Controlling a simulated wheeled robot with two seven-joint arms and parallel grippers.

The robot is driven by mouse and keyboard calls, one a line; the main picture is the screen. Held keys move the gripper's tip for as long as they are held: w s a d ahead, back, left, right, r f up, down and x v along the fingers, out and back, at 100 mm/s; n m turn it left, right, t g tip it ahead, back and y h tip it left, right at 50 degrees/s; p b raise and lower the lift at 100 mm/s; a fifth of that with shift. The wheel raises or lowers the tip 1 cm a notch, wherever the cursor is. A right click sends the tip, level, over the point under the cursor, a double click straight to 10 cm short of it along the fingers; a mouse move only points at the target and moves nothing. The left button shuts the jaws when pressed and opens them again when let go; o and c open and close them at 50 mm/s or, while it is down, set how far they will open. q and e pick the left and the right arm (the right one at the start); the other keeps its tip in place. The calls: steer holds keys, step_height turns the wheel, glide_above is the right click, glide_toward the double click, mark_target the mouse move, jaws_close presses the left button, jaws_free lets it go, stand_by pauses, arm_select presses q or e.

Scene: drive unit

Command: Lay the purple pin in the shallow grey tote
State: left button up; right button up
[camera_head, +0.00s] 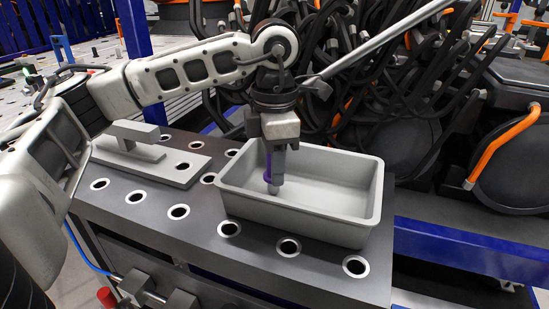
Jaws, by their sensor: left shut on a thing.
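The shallow grey tote (365,215) sits on the right part of the dark bench top. My left gripper (274,180) points straight down over the left part of the tote, with its fingers below the rim level in the picture. It is shut on the purple pin (267,165), of which only a narrow purple strip shows beside the fingers. The rest of the pin is hidden by the fingers. I cannot tell whether the pin touches the tote floor. My right gripper is not in view.
The dark bench top (205,232) has several metal-ringed holes around the tote. A grey plate with a raised handle-like block (140,150) lies at its left. Black cables (350,80) hang close behind the tote. A blue rail (460,247) runs at the right.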

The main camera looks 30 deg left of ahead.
arm_select(q)
steer(key=shift+f, duration=0.25)
steer(key=o, duration=1.1)
steer(key=shift+r, duration=0.1)
step_height(320, 180, up, 12)
steer(key=shift+r+p, duration=0.2)
steer(key=shift+p, duration=0.25)
steer(key=shift+f, duration=0.1)
